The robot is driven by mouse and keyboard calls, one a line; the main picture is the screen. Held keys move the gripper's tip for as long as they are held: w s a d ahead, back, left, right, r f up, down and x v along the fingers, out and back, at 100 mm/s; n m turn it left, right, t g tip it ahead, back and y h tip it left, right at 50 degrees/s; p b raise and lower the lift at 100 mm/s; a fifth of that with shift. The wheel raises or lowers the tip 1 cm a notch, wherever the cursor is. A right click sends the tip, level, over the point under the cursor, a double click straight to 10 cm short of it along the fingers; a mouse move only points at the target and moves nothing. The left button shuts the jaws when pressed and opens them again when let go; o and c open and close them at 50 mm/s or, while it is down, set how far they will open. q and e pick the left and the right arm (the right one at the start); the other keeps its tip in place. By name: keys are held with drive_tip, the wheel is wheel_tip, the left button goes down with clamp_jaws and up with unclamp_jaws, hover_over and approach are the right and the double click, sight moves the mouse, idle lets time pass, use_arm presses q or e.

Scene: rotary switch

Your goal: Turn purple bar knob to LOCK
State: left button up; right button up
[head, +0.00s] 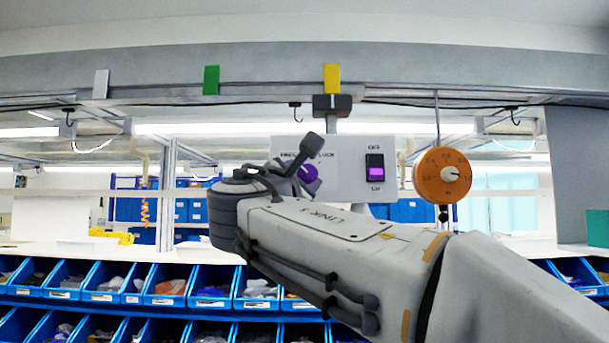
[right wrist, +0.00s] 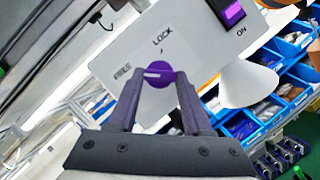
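The purple bar knob (right wrist: 159,82) sits on a light grey panel (right wrist: 120,93). Its white mark points left in the right wrist view, toward the FREE label (right wrist: 122,72). The LOCK label (right wrist: 162,36) is above the knob there. My right gripper (right wrist: 159,74) is at the knob, with one finger on each side. The fingers are spread apart; whether they touch the knob I cannot tell. In the head view the knob (head: 309,174) is partly hidden behind my right gripper (head: 303,163). My left gripper is not in view.
A black rocker switch with a purple face (head: 376,170) is on the same panel, right of the knob. An orange dial (head: 442,175) hangs farther right. Blue parts bins (head: 165,290) line the shelf below. A yellow tag (head: 332,78) is on the beam above.

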clamp_jaws()
drive_tip(key=shift+m, duration=0.4)
drive_tip(key=m+g+h, duration=0.1)
drive_tip(key=m, duration=0.2)
drive_tip(key=shift+a+r, duration=0.1)
drive_tip(key=shift+r, duration=0.05)
drive_tip(key=m+g+p, duration=0.1)
drive_tip(key=m, duration=0.2)
drive_tip(key=shift+r+g, duration=0.15)
drive_tip(key=shift+g, duration=0.15)
drive_tip(key=m+p, duration=0.1)
drive_tip(key=m, duration=0.1)
drive_tip(key=m+g+p, duration=0.1)
drive_tip(key=m, duration=0.1)
drive_tip(key=m+g+p, duration=0.1)
drive_tip(key=m, duration=0.1)
drive_tip(key=shift+r+y, duration=0.3)
drive_tip(key=m+g+p, duration=0.1)
drive_tip(key=m, duration=0.1)
drive_tip(key=shift+m+y, duration=0.3)
drive_tip(key=shift+y, duration=0.1)
drive_tip(key=shift+m+g+y+p, duration=0.3)
drive_tip(key=shift+m+y+p, duration=0.15)
drive_tip(key=shift+m, duration=0.45)
drive_tip(key=shift+y, duration=0.25)
